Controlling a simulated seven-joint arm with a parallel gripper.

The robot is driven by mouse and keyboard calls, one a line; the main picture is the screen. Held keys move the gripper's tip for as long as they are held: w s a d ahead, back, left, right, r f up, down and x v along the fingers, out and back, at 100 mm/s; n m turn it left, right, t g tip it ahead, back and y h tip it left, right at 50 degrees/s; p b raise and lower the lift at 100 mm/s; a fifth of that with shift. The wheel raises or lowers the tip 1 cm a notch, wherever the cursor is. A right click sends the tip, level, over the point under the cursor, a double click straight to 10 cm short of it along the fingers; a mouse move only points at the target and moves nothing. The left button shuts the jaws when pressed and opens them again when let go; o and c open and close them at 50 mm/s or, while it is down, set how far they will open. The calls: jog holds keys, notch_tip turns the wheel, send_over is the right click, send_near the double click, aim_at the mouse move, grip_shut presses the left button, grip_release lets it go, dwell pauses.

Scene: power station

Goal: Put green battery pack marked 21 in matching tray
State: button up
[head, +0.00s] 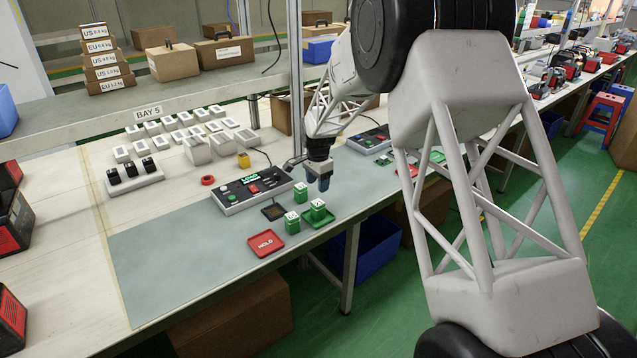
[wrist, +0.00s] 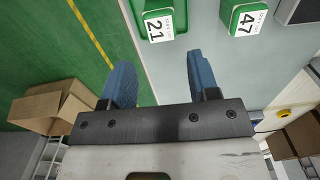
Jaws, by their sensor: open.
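A green battery pack marked 21 (wrist: 159,22) shows at the top of the wrist view, with a green tray (wrist: 181,17) around it. In the head view I take it to be the pack (head: 317,210) on the green tray (head: 313,222) near the bench edge. A green pack marked 47 (wrist: 246,19) is to its right in the wrist view. In the head view two other green packs stand close by, one behind (head: 300,193) and one to the left (head: 292,225). My gripper (head: 318,183) is open and empty above them; its blue fingers (wrist: 158,72) are apart, with nothing between them.
A red tray marked HOLD (head: 265,244) lies left of the packs. A dark square pad (head: 273,212) and a control box (head: 251,189) with buttons are behind it. The grey mat (head: 185,255) is clear to the left. A metal post (head: 296,90) rises behind.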

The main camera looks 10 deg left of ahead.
dwell(0.3)
jog(key=s+d+r+n+t, duration=0.1)
jog(key=s+d+r+n, duration=0.3)
jog(key=s+d+r, duration=1.55)
jog(key=s+d+r+n, duration=0.1)
jog(key=s+d, duration=0.4)
jog(key=s, duration=1.2)
jog(key=s+d+r+n+t, duration=0.1)
jog(key=s+d+n, duration=0.2)
jog(key=s, duration=1.5)
jog(key=d, duration=0.3)
jog(key=shift+n+t, duration=0.3)
jog(key=shift+n, duration=0.1)
jog(key=shift+o, duration=0.4)
jog(key=shift+w+r, duration=0.1)
jog(key=shift+w, duration=0.05)
